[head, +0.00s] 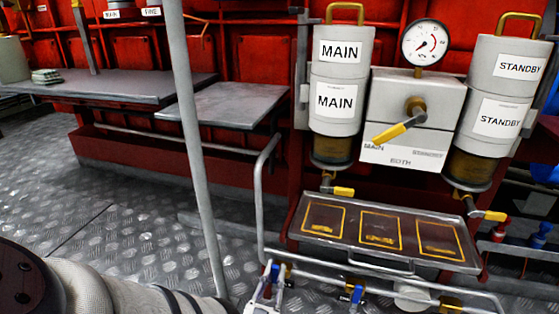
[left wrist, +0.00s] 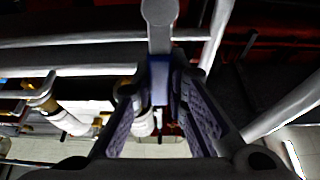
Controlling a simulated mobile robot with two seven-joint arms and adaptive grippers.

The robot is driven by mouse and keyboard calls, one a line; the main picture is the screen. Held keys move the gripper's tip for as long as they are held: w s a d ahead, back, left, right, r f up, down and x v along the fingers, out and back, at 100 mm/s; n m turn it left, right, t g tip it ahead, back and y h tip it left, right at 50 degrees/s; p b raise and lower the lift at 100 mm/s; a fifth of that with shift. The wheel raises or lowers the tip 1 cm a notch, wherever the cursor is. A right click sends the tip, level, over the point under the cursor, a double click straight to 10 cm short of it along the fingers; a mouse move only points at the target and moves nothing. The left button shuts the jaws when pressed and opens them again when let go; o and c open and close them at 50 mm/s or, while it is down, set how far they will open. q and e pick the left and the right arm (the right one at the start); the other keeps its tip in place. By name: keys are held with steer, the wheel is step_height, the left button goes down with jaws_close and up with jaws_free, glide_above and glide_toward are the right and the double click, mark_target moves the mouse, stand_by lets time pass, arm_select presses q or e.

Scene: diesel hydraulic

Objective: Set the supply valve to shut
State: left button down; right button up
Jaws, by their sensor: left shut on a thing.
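A valve lever with a blue sleeve (left wrist: 160,80) and a pale rounded end stands between the fingers of my left gripper (left wrist: 157,95) in the left wrist view. The gripper is shut on this lever. In the head view, my left gripper (head: 264,293) is at the bottom, at the pipes below the tray, beside a blue valve part (head: 275,272). No label shows which valve is the supply valve. The lever's exact angle to its pipe is hard to tell. My right gripper is not in view.
Another blue-handled valve (head: 357,293) sits to the right on the low pipes. A grey rail (head: 260,200) and a slanting post (head: 190,130) stand close to my left arm. The drip tray (head: 385,263) is above the pipes. The chequered floor (head: 110,195) at left is clear.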

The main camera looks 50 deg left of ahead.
arm_select(q)
steer(key=shift+s+a, duration=0.1)
stand_by(0.4)
steer(key=c, duration=1.6)
jaws_free()
steer(key=shift+o, duration=0.2)
steer(key=v, duration=0.7)
steer(key=shift+s, duration=0.15)
steer(key=shift+f, duration=0.1)
